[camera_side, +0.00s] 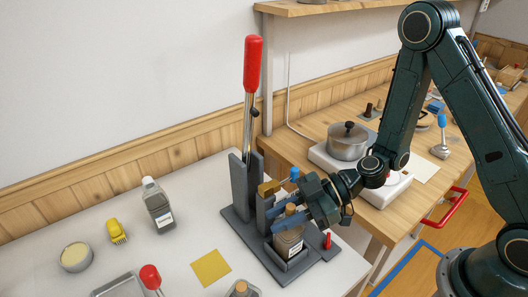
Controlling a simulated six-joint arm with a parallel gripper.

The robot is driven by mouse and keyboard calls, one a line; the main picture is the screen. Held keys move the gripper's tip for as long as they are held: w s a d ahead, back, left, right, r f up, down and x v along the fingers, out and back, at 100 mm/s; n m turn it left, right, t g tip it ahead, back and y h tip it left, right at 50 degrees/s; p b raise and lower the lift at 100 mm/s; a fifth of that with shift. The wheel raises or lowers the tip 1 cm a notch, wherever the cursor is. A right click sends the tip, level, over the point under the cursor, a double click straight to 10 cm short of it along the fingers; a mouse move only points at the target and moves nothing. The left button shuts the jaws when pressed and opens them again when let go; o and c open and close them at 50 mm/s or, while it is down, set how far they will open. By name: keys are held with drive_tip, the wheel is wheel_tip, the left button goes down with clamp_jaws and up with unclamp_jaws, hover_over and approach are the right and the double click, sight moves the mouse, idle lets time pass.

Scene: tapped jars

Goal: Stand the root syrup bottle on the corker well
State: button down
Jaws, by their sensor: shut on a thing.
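The corker (240,190) is a dark grey stand with a tall red lever handle, raised upright, at the middle of the white counter. Its low-walled square well (296,267) is at the front of the base. My gripper (296,214) is shut on a bottle (289,244) with a tan cork top, brownish contents and a pale label too small to read. The bottle is upright at the well. Its foot is hidden behind the well's front wall, so I cannot tell whether it rests on the floor of the well.
A corked bottle (242,289) is cut off at the bottom edge. A yellow square (211,268), yellow brush (117,232), bowl (76,257) and red-knobbed tool (151,275) lie around. A pot (347,143) stands behind right.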

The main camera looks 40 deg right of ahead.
drive_tip(key=c, duration=1.1)
unclamp_jaws()
drive_tip(key=shift+r, duration=0.35)
drive_tip(key=shift+r, duration=0.35)
drive_tip(key=shift+r, duration=1.05)
drive_tip(key=shift+r, duration=1.75)
drive_tip(key=shift+r, duration=0.5)
